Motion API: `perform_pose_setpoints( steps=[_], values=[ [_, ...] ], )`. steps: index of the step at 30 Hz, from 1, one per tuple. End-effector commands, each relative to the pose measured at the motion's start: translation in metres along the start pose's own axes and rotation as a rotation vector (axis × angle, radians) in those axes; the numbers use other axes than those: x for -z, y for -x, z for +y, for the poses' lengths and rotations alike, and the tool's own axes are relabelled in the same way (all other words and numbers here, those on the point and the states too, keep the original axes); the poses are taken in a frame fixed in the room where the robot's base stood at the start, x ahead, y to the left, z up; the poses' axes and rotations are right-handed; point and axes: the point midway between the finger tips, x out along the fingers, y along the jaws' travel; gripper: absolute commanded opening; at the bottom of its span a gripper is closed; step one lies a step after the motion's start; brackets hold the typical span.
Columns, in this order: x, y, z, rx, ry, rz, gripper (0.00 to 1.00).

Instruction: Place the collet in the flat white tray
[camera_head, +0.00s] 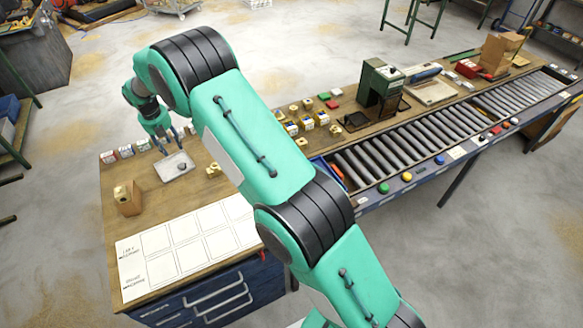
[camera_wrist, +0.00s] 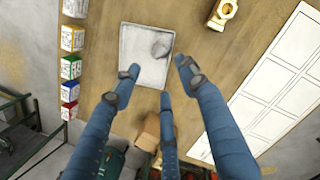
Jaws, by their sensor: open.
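The flat white tray (camera_head: 166,172) lies on the wooden bench top, below my gripper; it also shows in the wrist view (camera_wrist: 139,45). A small grey rounded piece (camera_head: 182,166), which looks like the collet, lies inside the tray. In the wrist view the collet (camera_wrist: 161,47) lies on its side towards the tray's upper right, clear of my fingers. My gripper (camera_head: 169,146) is open above the tray. In the wrist view its three blue fingers (camera_wrist: 160,78) are spread with nothing between them.
Several coloured boxes (camera_wrist: 72,67) stand in a row beside the tray. A brass fitting (camera_wrist: 223,12) lies on its other side. A wooden block (camera_head: 127,198) and a white grid sheet (camera_head: 187,240) lie nearer. A roller conveyor (camera_head: 430,136) runs right.

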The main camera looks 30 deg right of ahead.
Motion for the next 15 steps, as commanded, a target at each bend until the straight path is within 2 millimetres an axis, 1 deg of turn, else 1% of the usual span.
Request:
perform_pose_setpoints(
  steps=[1,2,5,8,9,15],
  values=[
    [-0.002,0.013,-0.004,-0.005,-0.027,-0.004,0.43],
    [-0.002,0.019,-0.007,-0.007,-0.046,-0.005,0.43],
    [-0.004,0.045,-0.020,-0.015,-0.126,-0.011,0.43],
    [-0.004,0.077,-0.037,-0.026,-0.223,-0.016,0.43],
    [-0.003,0.090,-0.044,-0.030,-0.265,-0.018,0.43],
    [0.003,0.153,-0.083,-0.055,-0.482,-0.027,0.43]
  ],
)
